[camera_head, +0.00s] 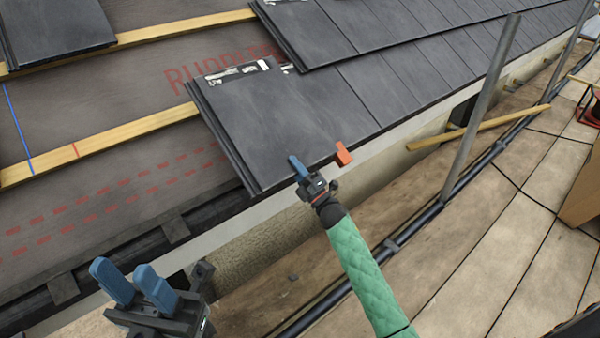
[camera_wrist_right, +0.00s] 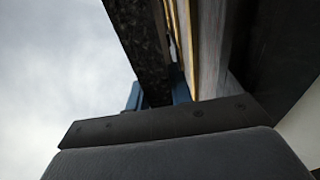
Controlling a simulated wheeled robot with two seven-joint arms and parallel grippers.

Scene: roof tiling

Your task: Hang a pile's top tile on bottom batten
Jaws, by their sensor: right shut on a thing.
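My right gripper (camera_head: 300,170) is shut on the lower edge of a dark grey tile (camera_head: 255,120) at the left end of the lowest tile row. One blue finger lies over the tile's face. In the right wrist view, the fingers (camera_wrist_right: 157,95) are on either side of the dark tile edge (camera_wrist_right: 145,40). The tile covers the right end of the bottom batten (camera_head: 95,146); whether it hangs on it is hidden. My left gripper (camera_head: 121,268) is open and empty below the eave, its two blue fingers apart. Another tile or pile (camera_head: 55,28) is at the upper left.
A higher batten (camera_head: 165,30) runs across the underlay (camera_head: 110,90). Laid tiles (camera_head: 400,80) fill the right of the roof. An orange piece (camera_head: 343,153) is at the eave beside my right gripper. A scaffold pole (camera_head: 480,110) stands to the right. The bottom batten's left part is bare.

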